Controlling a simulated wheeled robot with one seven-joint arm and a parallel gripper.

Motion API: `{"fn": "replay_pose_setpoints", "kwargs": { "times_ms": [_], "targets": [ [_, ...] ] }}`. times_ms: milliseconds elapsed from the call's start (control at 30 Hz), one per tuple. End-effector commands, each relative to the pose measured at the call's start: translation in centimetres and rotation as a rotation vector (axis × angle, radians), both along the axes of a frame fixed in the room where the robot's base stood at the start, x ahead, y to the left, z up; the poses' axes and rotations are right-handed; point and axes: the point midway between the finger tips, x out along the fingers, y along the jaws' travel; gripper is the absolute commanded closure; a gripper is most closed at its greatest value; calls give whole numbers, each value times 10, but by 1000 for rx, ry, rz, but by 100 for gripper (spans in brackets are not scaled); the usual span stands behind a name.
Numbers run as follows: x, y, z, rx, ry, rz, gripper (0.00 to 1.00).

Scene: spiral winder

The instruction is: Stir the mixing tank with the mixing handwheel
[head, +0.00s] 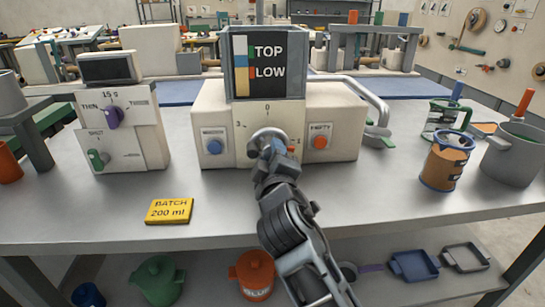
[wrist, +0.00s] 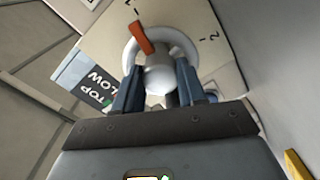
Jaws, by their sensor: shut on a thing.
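The mixing handwheel (head: 257,136) is a pale grey ring with a hub on the front of the cream machine. My gripper (head: 269,149) reaches it from the front and hides part of it. In the wrist view the handwheel (wrist: 160,72) shows its round hub between the two blue-grey fingers of my gripper (wrist: 158,88), which is shut on it. An orange pointer (wrist: 142,38) crosses the ring, near dial numbers. The mixing tank (head: 268,65) stands on top of the machine, with TOP and LOW labels and a coloured level strip. I cannot see its contents.
A blue button (head: 214,146) and an orange EMPTY button (head: 320,142) flank the handwheel. A dispenser (head: 120,130) with purple and green knobs stands left. A yellow BATCH card (head: 169,211) lies in front. An orange can (head: 446,163) and grey pot (head: 513,155) stand right.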

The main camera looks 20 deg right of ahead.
Motion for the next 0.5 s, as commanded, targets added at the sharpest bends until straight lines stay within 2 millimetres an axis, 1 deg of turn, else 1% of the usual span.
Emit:
{"fn": "replay_pose_setpoints", "kwargs": {
  "times_ms": [167, 200, 433, 500],
  "targets": [
    [0, -1, -2, 0, 4, -3, 90],
    [0, -1, -2, -1, 5, -3, 58],
    [0, -1, -1, 0, 2, -2, 36],
    [0, -1, -1, 0, 2, -1, 34]
  ]
}}
